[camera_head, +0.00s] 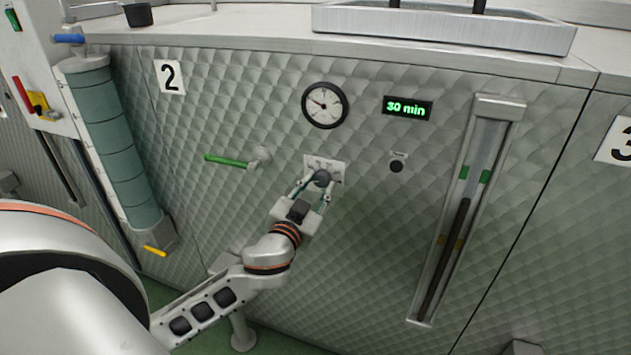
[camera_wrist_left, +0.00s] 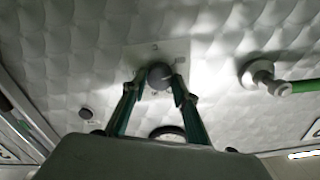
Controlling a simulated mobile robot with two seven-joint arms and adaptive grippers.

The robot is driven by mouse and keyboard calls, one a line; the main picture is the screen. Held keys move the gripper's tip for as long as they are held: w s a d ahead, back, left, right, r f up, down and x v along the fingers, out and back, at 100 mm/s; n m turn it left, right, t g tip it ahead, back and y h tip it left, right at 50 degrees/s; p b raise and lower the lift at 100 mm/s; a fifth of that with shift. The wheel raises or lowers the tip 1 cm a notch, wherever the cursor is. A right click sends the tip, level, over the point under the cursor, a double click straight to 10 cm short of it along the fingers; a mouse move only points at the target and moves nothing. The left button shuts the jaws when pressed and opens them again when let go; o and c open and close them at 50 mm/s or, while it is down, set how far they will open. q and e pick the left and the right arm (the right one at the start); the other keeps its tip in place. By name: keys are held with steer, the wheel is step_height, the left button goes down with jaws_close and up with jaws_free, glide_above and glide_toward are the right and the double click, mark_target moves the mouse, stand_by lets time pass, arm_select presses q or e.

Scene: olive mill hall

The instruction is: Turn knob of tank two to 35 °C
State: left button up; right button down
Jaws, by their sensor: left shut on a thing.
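Tank two is the quilted metal front with a "2" label (camera_head: 170,77). Its dark round knob (camera_head: 322,178) sits on a small light plate (camera_head: 337,168) below the dial gauge. My left gripper (camera_head: 319,184) is shut on the knob, with a finger on each side of it. In the left wrist view the knob (camera_wrist_left: 159,76) is between the fingertips of my left gripper (camera_wrist_left: 158,80), in front of the plate (camera_wrist_left: 180,52). The plate's markings are too small to read. My right gripper is not in view.
A round gauge (camera_head: 325,105) and a display reading "30 min" (camera_head: 407,108) are above. A green-handled valve (camera_head: 228,161) is left of the knob, a small black button (camera_head: 397,166) right. A vertical level gauge (camera_head: 466,210) stands further right.

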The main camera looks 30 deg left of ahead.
arm_select(q)
steer(key=shift+r+m+p, duration=0.15)
steer(key=shift+m+p, duration=0.5)
steer(key=shift+m, duration=0.35)
steer(key=m+p, duration=0.3)
steer(key=m, duration=0.1)
steer(key=shift+m, duration=0.3)
steer(key=m+p, duration=0.1)
steer(key=m, duration=0.1)
steer(key=shift+m, duration=0.4)
steer(key=m+p, duration=0.2)
steer(key=shift+m, duration=0.3)
steer(key=m+p, duration=0.1)
steer(key=m, duration=0.1)
steer(key=shift+m, duration=0.4)
steer(key=m, duration=0.2)
steer(key=shift+m+p, duration=0.3)
steer(key=shift+m, duration=0.1)
steer(key=m, duration=0.3)
steer(key=shift+f+m, duration=0.2)
steer(key=shift+m, duration=0.1)
steer(key=m, duration=0.8)
steer(key=shift+m, duration=1.7)
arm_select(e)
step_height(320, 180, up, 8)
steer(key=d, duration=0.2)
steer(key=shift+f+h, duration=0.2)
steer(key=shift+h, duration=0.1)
